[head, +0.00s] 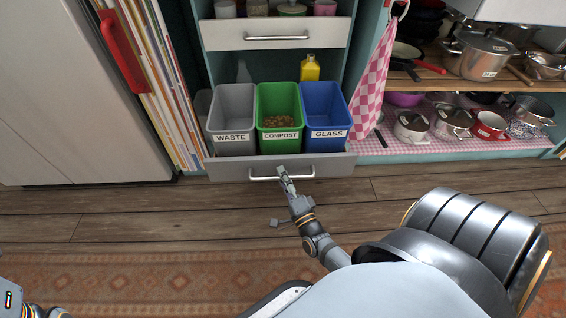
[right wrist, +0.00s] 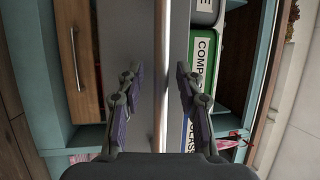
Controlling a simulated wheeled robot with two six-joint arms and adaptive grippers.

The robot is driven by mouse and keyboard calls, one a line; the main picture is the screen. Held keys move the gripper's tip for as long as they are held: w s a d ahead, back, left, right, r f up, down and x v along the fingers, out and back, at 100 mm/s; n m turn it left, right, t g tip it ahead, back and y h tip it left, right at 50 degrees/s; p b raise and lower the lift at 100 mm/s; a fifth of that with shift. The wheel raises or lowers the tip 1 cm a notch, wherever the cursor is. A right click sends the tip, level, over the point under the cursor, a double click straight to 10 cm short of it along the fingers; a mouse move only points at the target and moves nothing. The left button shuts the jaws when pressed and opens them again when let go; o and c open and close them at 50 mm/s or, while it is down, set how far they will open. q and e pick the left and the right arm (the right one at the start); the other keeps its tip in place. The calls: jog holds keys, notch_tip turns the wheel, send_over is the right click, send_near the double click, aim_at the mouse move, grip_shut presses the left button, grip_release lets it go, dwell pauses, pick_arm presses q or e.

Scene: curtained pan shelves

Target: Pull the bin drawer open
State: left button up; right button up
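The bin drawer has a grey front (head: 228,170) with a pale bar handle (head: 262,178). A grey WASTE bin (head: 232,112), a green COMPOST bin (head: 280,110) and a blue GLASS bin (head: 325,112) stand behind that front. How far the drawer stands out is hard to judge. My right gripper (head: 284,175) is at the middle of the handle. In the right wrist view the handle (right wrist: 161,80) runs between the two spread fingers of this gripper (right wrist: 159,90), with gaps on both sides. My left gripper's fingers do not show; only part of that arm is at the bottom left corner.
A drawer with a handle (head: 276,37) is above the bins. A yellow bottle (head: 310,69) stands behind them. A checked towel (head: 375,75) hangs at the right, beside shelves of pans. A white cabinet (head: 75,100) is at the left. The wooden floor (head: 140,215) before the drawer is clear.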

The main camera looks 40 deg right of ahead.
jog(key=shift+s, duration=0.1)
jog(key=v, duration=1.1)
jog(key=shift+s, duration=0.4)
jog(key=shift+w, duration=0.1)
